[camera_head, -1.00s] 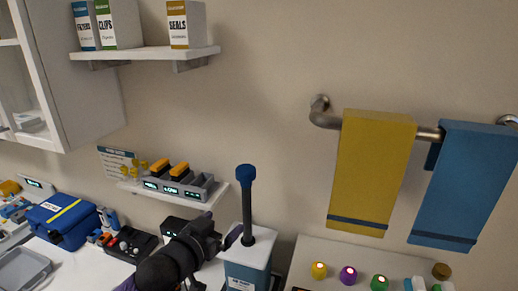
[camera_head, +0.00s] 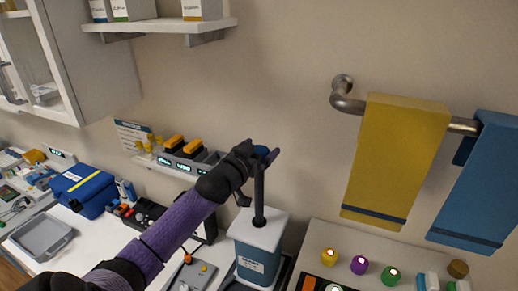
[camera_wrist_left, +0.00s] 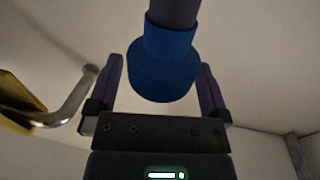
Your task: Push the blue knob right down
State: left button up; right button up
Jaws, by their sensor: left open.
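The blue knob (camera_head: 263,152) tops a dark upright rod (camera_head: 259,190) that rises from a white and blue box (camera_head: 258,245). The rod stands well out of the box top. My left gripper (camera_head: 259,153) is at the knob's height and partly hides it in the head view. In the left wrist view the knob (camera_wrist_left: 163,72) shows between the two spread fingers of my left gripper (camera_wrist_left: 160,70), with a gap on each side. The gripper is open and holds nothing. My right gripper is not in view.
A wall shelf (camera_head: 150,163) with orange-topped units is behind my left arm. A towel rail (camera_head: 347,101) with a yellow towel (camera_head: 397,160) and a blue towel (camera_head: 478,185) is to the right. A panel with coloured buttons (camera_head: 359,264) lies right of the box.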

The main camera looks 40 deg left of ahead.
pick_arm(q)
grip_shut()
notch_tip(320, 180, down, 10)
jog(key=b, duration=0.6)
jog(key=shift+b, duration=0.35)
grip_release()
jog(key=s+d, duration=0.1)
jog(key=s, duration=0.8)
jog(key=shift+s+d, duration=0.25)
jog(key=shift+s, duration=0.15)
